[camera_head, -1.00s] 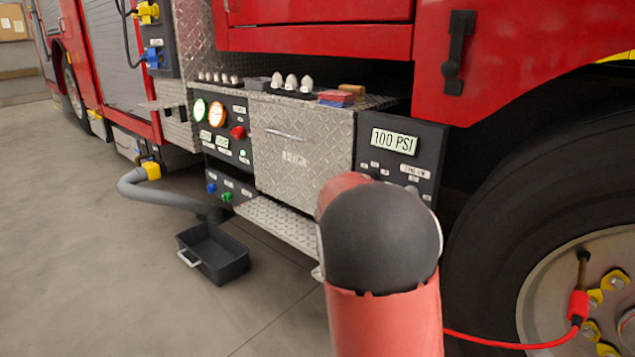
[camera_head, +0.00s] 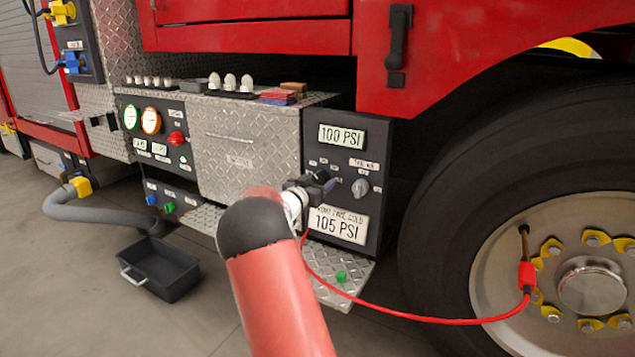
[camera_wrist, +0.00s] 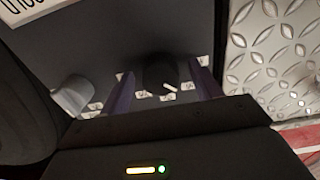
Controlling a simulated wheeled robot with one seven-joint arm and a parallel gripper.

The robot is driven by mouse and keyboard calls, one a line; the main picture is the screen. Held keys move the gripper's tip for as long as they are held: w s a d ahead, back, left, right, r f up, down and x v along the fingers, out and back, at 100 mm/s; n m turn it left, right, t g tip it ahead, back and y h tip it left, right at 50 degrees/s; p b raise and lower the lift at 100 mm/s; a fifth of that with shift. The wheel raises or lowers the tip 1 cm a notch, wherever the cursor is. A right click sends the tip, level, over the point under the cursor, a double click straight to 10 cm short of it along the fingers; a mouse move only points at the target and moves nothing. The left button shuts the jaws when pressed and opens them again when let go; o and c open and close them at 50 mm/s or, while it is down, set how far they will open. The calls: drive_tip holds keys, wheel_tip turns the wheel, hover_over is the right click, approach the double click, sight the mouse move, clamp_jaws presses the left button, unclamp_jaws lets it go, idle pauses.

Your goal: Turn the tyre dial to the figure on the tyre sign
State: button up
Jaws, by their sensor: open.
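The dark tyre panel (camera_head: 345,245) carries a display (camera_head: 342,136) reading 100 PSI and, below, the white tyre sign (camera_head: 339,224) reading 105 PSI. My gripper (camera_head: 320,184) is at the panel, between display and sign. In the wrist view, my open gripper (camera_wrist: 163,88) has one finger on each side of a black dial (camera_wrist: 158,70) with a white pointer mark. Contact with it cannot be told. Small white labels surround the dial; their figures are too small to read. In the head view my gripper hides the dial.
A grey knob (camera_head: 360,187) sits beside the dial, also close to my gripper in the wrist view (camera_wrist: 72,96). A red hose (camera_head: 400,314) runs to the wheel (camera_head: 500,262). A tread-plate step (camera_head: 350,274) lies below; a black tray (camera_head: 160,268) is on the floor.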

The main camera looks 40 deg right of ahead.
drive_tip(key=c, duration=1)
drive_tip(key=shift+f, duration=0.1)
drive_tip(key=m+b, duration=0.3)
drive_tip(key=shift+f+m, duration=0.1)
drive_tip(key=shift+m, duration=0.2)
drive_tip(key=m+b, duration=0.3)
drive_tip(key=m, duration=0.2)
drive_tip(key=shift+w+m+b, duration=0.1)
drive_tip(key=shift+m+b, duration=0.2)
drive_tip(key=shift+b, duration=0.1)
drive_tip(key=m+b, duration=0.3)
drive_tip(key=m, duration=0.2)
drive_tip(key=shift+b, duration=0.35)
drive_tip(key=shift+r+m+b, duration=0.2)
drive_tip(key=shift+m+b, duration=0.8)
drive_tip(key=shift+m, duration=0.7)
